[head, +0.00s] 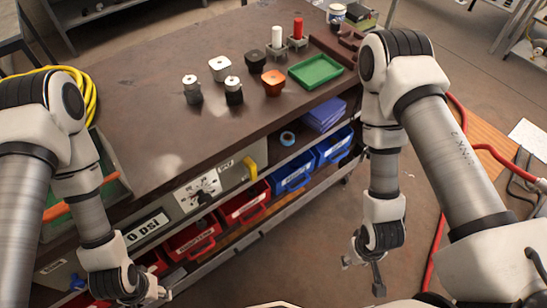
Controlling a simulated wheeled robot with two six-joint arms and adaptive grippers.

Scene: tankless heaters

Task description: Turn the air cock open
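A grey panel (165,208) is on the front of the workbench, below its top, with a "0 psi" label (147,228). On it is a white dial plate (187,201) with a small black knob (203,197). A yellow curved handle (250,170) sits at the panel's right end. I cannot tell for certain which of these is the air cock. My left gripper (160,295) is low at the bottom left, below the panel and apart from the knob; its fingers are too small to read. My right gripper (363,277) hangs over the floor, open and empty.
The brown bench top (130,115) holds small black, white and orange parts, a green tray (315,71) and red and white cylinders. Red bins (243,205) and blue bins (291,173) fill the shelf below. A yellow hose (88,90) lies at left, a red hose (440,225) at right.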

